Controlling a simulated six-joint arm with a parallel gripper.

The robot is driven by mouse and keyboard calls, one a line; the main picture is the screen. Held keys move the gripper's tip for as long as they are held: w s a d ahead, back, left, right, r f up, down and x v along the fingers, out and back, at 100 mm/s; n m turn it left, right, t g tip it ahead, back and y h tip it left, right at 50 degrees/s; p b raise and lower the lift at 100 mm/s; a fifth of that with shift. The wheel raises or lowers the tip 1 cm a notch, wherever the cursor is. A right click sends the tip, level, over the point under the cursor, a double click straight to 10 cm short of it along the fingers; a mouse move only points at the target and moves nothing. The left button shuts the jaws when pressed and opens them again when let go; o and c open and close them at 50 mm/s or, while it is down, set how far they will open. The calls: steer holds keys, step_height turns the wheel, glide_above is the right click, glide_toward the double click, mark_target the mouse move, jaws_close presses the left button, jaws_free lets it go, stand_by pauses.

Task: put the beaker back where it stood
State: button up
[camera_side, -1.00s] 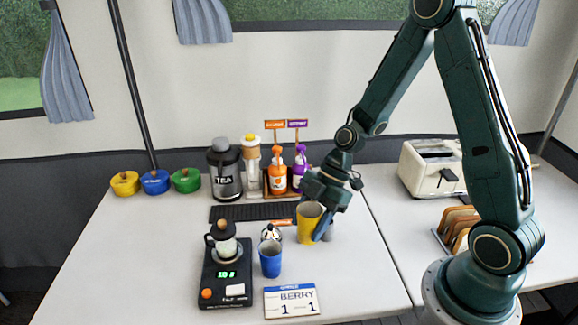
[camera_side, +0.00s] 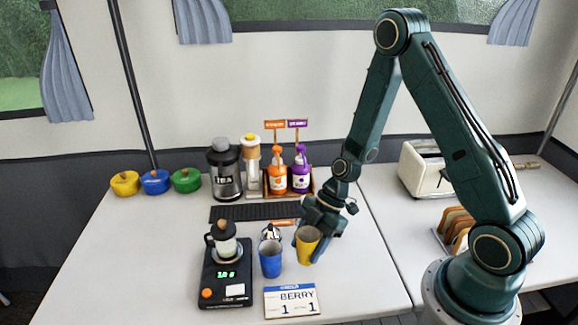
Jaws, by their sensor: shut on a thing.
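A yellow beaker (camera_side: 308,246) is in my gripper (camera_side: 310,240), toward the right of the white table. The beaker leans slightly, and its open mouth shows. The fingers are shut around its sides. I cannot tell whether its base touches the table. A blue beaker (camera_side: 270,260) stands upright just left of it, with a small gap between them.
A black scale (camera_side: 218,290) bearing a small black-handled pot (camera_side: 224,240) stands left. A BERRY card (camera_side: 291,301) lies in front. A black-and-white item (camera_side: 270,232) is behind the blue beaker. A black mat (camera_side: 240,213), tea canister (camera_side: 224,170) and bottles (camera_side: 278,178) stand behind.

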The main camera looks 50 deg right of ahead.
mark_target(307, 254)
steer(key=shift+f, duration=1.75)
steer(key=shift+f, duration=0.15)
steer(key=o, duration=1.1)
steer(key=v, duration=1.2)
steer(key=shift+r, duration=0.25)
